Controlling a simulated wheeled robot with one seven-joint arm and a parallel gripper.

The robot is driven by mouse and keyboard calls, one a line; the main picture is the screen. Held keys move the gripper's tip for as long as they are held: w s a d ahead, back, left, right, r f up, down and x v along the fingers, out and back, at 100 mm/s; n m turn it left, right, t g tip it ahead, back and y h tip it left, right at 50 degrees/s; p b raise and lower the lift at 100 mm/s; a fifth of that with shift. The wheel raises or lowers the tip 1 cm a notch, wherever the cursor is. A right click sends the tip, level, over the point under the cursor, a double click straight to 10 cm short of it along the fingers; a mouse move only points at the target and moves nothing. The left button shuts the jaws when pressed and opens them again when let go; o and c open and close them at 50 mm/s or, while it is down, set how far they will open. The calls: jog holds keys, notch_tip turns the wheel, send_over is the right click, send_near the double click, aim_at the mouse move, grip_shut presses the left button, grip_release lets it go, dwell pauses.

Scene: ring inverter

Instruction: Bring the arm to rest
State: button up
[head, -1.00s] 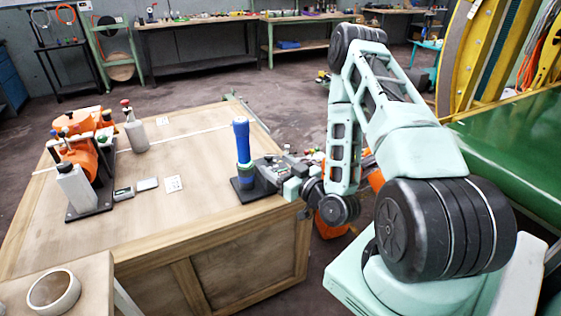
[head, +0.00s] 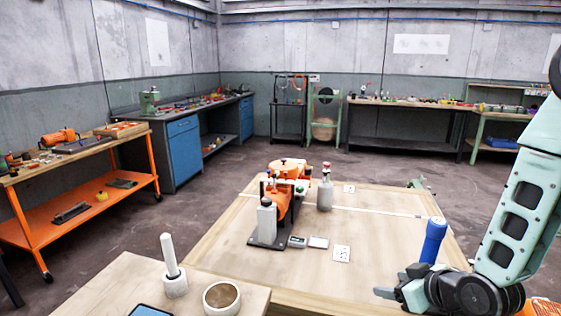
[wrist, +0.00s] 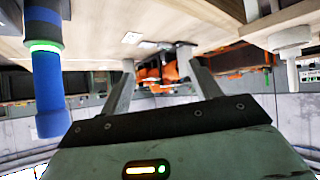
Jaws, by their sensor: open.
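My gripper (head: 387,282) is at the lower right of the head view, at the near right part of the wooden table (head: 310,283). In the wrist view my gripper (wrist: 158,60) shows two fingers spread apart with nothing between them. A blue upright cylinder (head: 433,241) stands just behind my gripper in the head view. It also shows at the left of the wrist view (wrist: 47,80), outside the fingers, with a lit green ring. My arm rises along the right edge of the head view, and its upper part is cut off.
An orange machine (head: 283,200) and a grey bottle (head: 325,193) stand on the table. Open floor (head: 190,205) lies to the left.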

jog(key=s+a+r+g+h, duration=0.1)
jog(key=s+a+r+g, duration=0.2)
jog(key=s, duration=0.5)
jog(key=s+a+r+n+g+h, duration=0.1)
jog(key=s+a+r+g, duration=0.2)
jog(key=s, duration=0.6)
jog(key=s+a+r+g+h, duration=0.1)
jog(key=s+a+r+g, duration=0.2)
jog(key=s+a+r, duration=0.3)
jog(key=s, duration=0.2)
jog(key=shift+s+a+r+n+g+h, duration=0.15)
jog(key=shift+s+r+n+g+h, duration=0.15)
jog(key=shift+r+n, duration=0.1)
